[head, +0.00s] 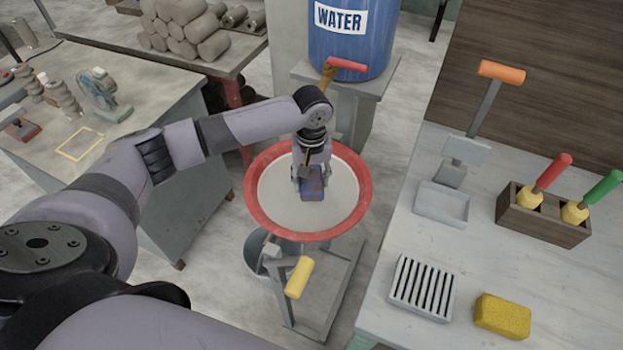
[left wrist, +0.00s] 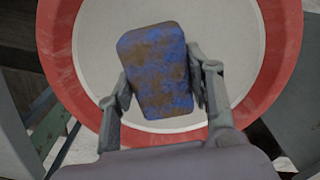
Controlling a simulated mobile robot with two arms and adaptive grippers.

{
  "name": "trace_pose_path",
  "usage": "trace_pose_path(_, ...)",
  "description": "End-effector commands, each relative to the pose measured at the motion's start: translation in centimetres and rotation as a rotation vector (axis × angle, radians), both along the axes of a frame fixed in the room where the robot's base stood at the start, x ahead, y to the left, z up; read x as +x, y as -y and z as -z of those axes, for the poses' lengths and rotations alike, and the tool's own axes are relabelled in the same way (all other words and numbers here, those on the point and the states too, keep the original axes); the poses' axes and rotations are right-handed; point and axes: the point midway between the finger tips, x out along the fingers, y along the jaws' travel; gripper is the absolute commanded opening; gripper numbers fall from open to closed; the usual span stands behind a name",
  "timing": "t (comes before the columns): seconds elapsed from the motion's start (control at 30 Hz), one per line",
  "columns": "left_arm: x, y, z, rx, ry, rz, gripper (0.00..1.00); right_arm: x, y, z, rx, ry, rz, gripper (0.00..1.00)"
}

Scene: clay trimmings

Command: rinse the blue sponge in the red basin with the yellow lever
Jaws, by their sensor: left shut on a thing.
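The blue sponge (head: 313,188) is blotched with brown clay. My left gripper (head: 311,180) is shut on it, over the red basin (head: 256,214). In the left wrist view the sponge (left wrist: 158,70) sits between the two fingers of my left gripper (left wrist: 164,88), with the red rim (left wrist: 283,50) and pale inside of the basin behind it. I cannot tell whether the sponge touches the basin's bottom. The yellow lever (head: 298,278) sticks out below the basin's front. My right gripper is not in view.
A blue water barrel (head: 350,45) with a red-handled tap (head: 346,65) stands behind the basin. A bucket (head: 262,262) sits under it. The right table holds a slotted rack (head: 421,287), a yellow sponge (head: 502,316), a grey tray (head: 441,203) and a wooden holder (head: 541,220).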

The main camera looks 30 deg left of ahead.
Motion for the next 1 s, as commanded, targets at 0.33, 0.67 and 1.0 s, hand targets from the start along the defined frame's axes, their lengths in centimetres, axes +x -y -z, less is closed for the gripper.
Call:
trace_pose_path(0.33, 0.0, 0.0, 3.6, -0.002, -0.001, -0.002, 0.25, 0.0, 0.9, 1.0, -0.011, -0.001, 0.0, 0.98)
trace_pose_path(0.67, 0.0, 0.1, 5.6, -0.001, 0.0, -0.001, 0.25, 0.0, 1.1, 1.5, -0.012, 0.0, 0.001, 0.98)
trace_pose_path(1.0, 0.0, 0.1, 5.6, -0.001, 0.0, -0.001, 0.25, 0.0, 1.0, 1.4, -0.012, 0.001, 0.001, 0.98)
